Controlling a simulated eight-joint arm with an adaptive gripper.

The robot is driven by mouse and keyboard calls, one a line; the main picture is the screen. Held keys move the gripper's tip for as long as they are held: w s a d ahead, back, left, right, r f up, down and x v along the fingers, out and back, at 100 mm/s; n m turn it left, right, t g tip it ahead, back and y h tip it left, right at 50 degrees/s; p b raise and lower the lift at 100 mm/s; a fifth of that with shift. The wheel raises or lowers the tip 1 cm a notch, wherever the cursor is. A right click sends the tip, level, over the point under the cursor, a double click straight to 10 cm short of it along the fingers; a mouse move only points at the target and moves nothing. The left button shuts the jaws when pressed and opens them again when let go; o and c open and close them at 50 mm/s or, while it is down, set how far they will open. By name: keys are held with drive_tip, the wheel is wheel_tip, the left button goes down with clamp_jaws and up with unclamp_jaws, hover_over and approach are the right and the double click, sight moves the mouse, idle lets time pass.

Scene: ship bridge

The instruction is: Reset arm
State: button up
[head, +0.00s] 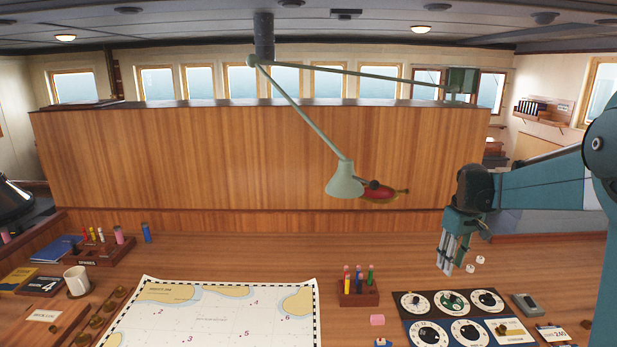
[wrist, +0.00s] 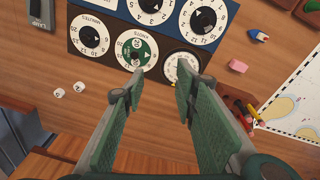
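My gripper (head: 448,266) hangs pointing down over the wooden desk at the right, behind the dial panel (head: 403,328). In the wrist view my gripper (wrist: 160,74) has its two green fingers apart, with nothing between them. I cannot tell the exact height, but the fingers look clear of the panel.
Two white dice (head: 476,262) lie beside the gripper. A pen holder (head: 358,292), a pink eraser (head: 377,320) and a chart (head: 210,315) lie to the left. A green lamp (head: 344,180) hangs over the desk. A mug (head: 76,280) stands far left.

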drive_tip(key=s+a+r+m+t+b, duration=0.1)
drive_tip(key=s+a+r, duration=0.2)
drive_tip(key=s+a, duration=0.5)
drive_tip(key=s+a+r+m+t+b, duration=0.1)
drive_tip(key=s+a+r+t, duration=0.15)
drive_tip(key=s+a, duration=0.6)
drive_tip(key=s+a+f, duration=0.2)
drive_tip(key=s, duration=0.5)
drive_tip(key=s+a+f+m+t+b, duration=0.1)
drive_tip(key=s+a+f, duration=0.1)
drive_tip(key=s, duration=0.5)
drive_tip(key=s+a+f+t+b, duration=0.1)
drive_tip(key=s+a+f, duration=0.2)
drive_tip(key=s, duration=0.4)
drive_tip(key=shift+a+m, duration=0.3)
idle(2.3)
